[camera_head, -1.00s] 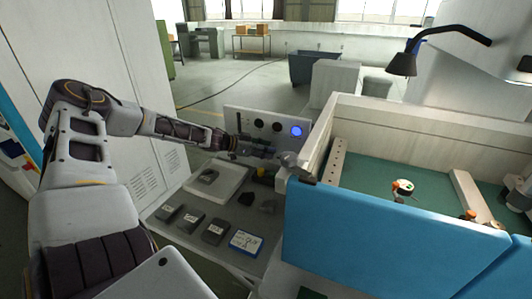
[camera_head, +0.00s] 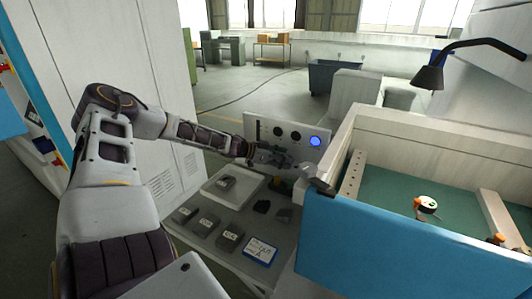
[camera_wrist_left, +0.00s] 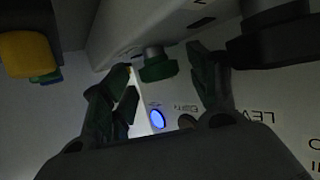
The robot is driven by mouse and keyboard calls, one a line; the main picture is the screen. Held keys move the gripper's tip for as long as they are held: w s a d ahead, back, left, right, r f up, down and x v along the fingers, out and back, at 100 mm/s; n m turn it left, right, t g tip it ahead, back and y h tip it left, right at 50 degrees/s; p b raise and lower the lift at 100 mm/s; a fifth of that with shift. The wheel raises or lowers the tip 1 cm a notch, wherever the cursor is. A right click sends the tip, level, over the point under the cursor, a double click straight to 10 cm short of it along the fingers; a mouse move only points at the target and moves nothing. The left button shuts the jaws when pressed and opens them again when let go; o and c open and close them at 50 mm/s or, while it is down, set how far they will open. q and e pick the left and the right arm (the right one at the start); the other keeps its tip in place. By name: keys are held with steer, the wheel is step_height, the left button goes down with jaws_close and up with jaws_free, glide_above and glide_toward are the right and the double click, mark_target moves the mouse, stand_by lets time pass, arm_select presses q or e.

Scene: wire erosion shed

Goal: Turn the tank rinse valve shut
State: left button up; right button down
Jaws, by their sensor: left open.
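My left gripper (camera_head: 282,161) reaches in front of the white control panel, beside the corner of the blue-fronted tank (camera_head: 372,238). In the left wrist view its two dark fingers (camera_wrist_left: 160,92) are spread open. A round green knob (camera_wrist_left: 157,70) on a metal stem shows between and beyond the fingertips, with no clear contact. It looks like a valve handle, but I cannot read a label to confirm it is the tank rinse valve. In the head view the gripper and tank corner hide that spot. My right gripper is not in view.
The control panel (camera_head: 260,128) has dark dials and a blue lit button (camera_head: 315,141). Below it, a grey table holds a white tray (camera_head: 243,196), dark blocks and a blue-edged card (camera_head: 261,251). A yellow part (camera_wrist_left: 27,54) and a black knob flank the fingers in the wrist view.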

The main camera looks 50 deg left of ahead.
arm_select(q)
steer(key=shift+r, duration=0.1)
steer(key=shift+d+n+t+y+p, duration=0.15)
steer(key=shift+n+t+y+p, duration=0.25)
steer(key=shift+p, duration=0.5)
steer(key=shift+s+a+r+y+p, duration=0.15)
steer(key=shift+s+a+r+p, duration=0.15)
steer(key=shift+s+p, duration=0.35)
steer(key=shift+s+a+r+y+p, duration=0.15)
steer(key=shift+s+a+r+p, duration=0.1)
steer(key=shift+s+p, duration=0.35)
steer(key=p+v, duration=0.2)
steer(key=v, duration=0.9)
steer(key=shift+p, duration=0.4)
steer(key=shift+a, duration=0.1)
